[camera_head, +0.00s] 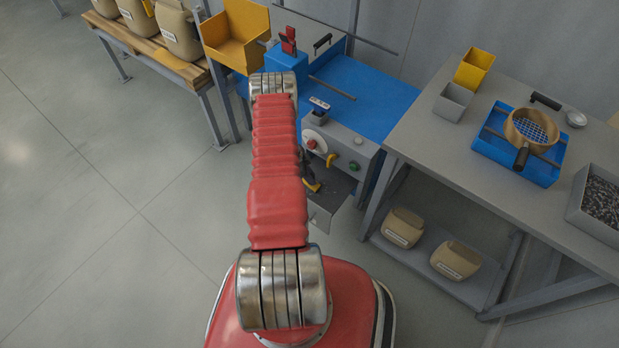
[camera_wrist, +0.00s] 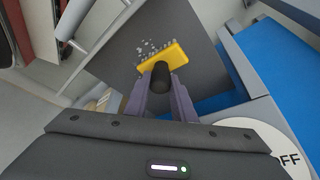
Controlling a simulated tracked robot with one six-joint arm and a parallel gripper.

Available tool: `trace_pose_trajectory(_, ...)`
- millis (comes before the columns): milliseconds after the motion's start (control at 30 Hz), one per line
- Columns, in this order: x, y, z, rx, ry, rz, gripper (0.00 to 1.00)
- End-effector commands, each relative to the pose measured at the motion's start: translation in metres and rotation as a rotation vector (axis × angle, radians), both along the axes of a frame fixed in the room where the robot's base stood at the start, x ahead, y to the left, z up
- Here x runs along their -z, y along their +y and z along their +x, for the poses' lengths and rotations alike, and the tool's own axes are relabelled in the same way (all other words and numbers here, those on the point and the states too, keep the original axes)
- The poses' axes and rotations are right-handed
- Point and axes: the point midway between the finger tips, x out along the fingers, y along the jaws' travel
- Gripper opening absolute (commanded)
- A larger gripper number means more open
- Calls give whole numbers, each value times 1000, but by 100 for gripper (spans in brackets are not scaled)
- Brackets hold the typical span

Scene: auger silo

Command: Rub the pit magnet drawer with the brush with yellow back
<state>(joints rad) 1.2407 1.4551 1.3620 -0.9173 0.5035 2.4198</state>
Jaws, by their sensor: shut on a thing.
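My gripper (camera_wrist: 165,95) is shut on the black handle of the brush with yellow back (camera_wrist: 163,63). The brush lies over the dark grey plate of the pit magnet drawer (camera_wrist: 118,58), close to small grey metal bits along its far side. Whether the bristles touch the plate cannot be told. In the head view the drawer (camera_head: 324,211) sticks out from the front of the blue machine, and a bit of the yellow brush (camera_head: 312,186) shows above it. My arm hides most of my gripper there.
A white OFF dial (camera_wrist: 268,150) sits close to my gripper at the right. The blue machine (camera_head: 375,88) stands behind the drawer. A grey bench (camera_head: 430,140) with a sieve (camera_head: 530,127) stands at the right. The floor at the left is clear.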

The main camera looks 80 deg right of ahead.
Motion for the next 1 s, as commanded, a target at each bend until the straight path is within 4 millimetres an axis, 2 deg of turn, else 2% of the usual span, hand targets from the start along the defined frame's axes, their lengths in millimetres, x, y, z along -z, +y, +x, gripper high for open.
trace_pose_trajectory(433, 0, -2, -3, 0, 0, 0, 5)
trace_pose_trajectory(1000, 3, 13, -35, 0, 1, 2, 5)
